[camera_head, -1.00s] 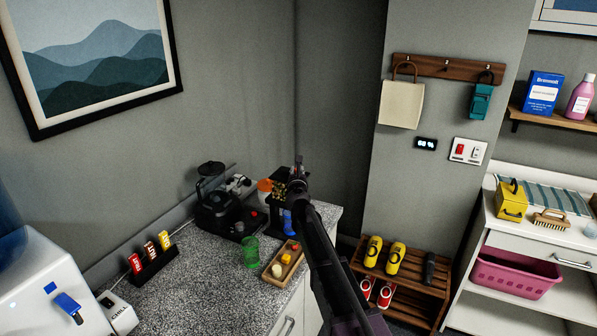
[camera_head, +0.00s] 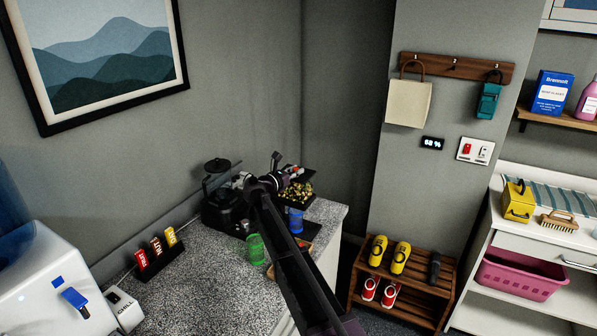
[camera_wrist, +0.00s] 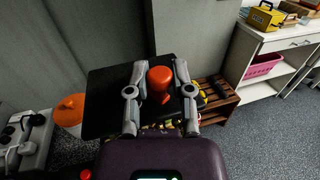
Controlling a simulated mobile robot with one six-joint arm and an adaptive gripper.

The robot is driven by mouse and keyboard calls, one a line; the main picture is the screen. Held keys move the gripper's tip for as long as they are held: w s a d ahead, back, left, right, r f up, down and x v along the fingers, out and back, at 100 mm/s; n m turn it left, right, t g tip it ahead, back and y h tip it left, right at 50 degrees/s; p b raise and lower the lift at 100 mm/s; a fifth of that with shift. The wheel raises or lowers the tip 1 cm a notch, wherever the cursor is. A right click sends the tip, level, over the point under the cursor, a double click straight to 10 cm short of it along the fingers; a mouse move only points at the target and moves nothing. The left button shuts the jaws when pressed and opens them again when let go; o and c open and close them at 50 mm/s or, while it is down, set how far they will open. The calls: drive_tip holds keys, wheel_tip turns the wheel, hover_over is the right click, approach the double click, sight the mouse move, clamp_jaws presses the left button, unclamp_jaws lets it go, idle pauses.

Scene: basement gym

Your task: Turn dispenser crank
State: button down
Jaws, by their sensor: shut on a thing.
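The dispenser (camera_head: 301,192), with golden bits showing in it, stands at the right end of the speckled counter in the head view. Its orange-red crank knob (camera_wrist: 160,77) shows in the wrist view, in front of a dark panel (camera_wrist: 104,104). My gripper (camera_wrist: 160,72) has one grey finger on each side of the knob and is shut on it. In the head view my arm reaches over the counter to the dispenser and partly hides it. A blue part (camera_head: 295,219) shows under the golden bits.
A green cup (camera_head: 255,249) stands left of my arm. A black machine (camera_head: 221,205) stands behind it. A white container with an orange lid (camera_wrist: 70,108) shows left in the wrist view. Colored boxes (camera_head: 156,248) stand at left. The counter's middle is clear.

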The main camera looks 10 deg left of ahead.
drive_tip(key=m+g+h, duration=0.1)
drive_tip(key=a+m+g+h, duration=0.1)
drive_tip(key=m+g+h, duration=0.1)
drive_tip(key=g+h, duration=0.1)
drive_tip(key=shift+w+a+m, duration=0.2)
drive_tip(key=shift+a+m, duration=0.1)
drive_tip(key=shift+a+m+g+h, duration=0.15)
drive_tip(key=shift+m+g+h, duration=0.65)
drive_tip(key=shift+g, duration=0.4)
drive_tip(key=shift+s+m+g, duration=0.1)
drive_tip(key=shift+m+g, duration=0.2)
drive_tip(key=shift+c, duration=2.4)
unclamp_jaws()
drive_tip(key=shift+a, duration=0.15)
drive_tip(key=v, duration=1.1)
drive_tip(key=shift+s+a, duration=0.2)
drive_tip(key=shift+a, duration=0.1)
